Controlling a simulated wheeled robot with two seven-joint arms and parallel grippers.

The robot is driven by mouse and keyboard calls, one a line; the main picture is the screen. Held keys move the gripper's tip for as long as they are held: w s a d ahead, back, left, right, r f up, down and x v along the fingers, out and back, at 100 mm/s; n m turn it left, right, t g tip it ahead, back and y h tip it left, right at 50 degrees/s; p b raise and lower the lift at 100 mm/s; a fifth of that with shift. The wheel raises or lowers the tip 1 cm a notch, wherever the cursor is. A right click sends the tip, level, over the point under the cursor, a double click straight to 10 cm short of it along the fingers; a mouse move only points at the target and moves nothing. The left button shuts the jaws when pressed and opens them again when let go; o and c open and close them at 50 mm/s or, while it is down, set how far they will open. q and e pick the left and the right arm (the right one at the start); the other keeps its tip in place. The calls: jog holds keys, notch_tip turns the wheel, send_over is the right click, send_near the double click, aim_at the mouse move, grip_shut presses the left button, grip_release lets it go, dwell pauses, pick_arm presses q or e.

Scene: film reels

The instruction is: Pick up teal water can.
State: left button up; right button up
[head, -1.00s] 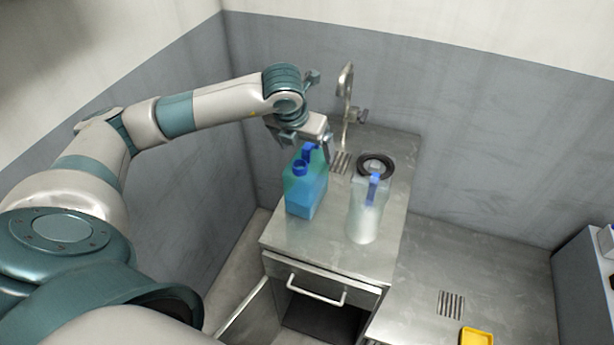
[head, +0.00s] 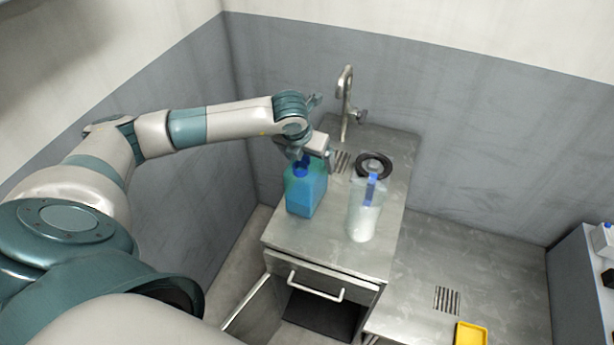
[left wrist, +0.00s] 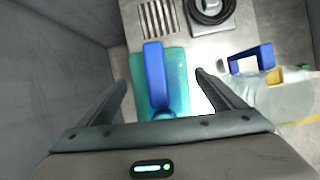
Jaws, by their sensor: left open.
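The teal water can (head: 304,191) stands upright on the steel counter, with a blue cap and handle on top. In the left wrist view the can (left wrist: 176,75) shows from above, with its blue handle (left wrist: 154,70) between my fingers. My left gripper (head: 312,158) is open just above the can's top and hides part of the handle in the head view. In the left wrist view its two fingers (left wrist: 160,92) are spread on either side of the handle. I cannot tell if either finger touches the can. My right gripper is not in view.
A clear, whitish can with a blue handle (head: 365,212) stands close to the right. Behind it lies a black reel (head: 374,164). A faucet (head: 346,105) rises at the back by a drain grate. The counter's front is bare (head: 330,248). A yellow tray (head: 471,334) lies lower right.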

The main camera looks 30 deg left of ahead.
pick_arm(q)
jog(key=shift+w+f, duration=0.3)
jog(key=shift+f, duration=0.35)
jog(key=shift+c, duration=0.5)
jog(key=c, duration=2.1)
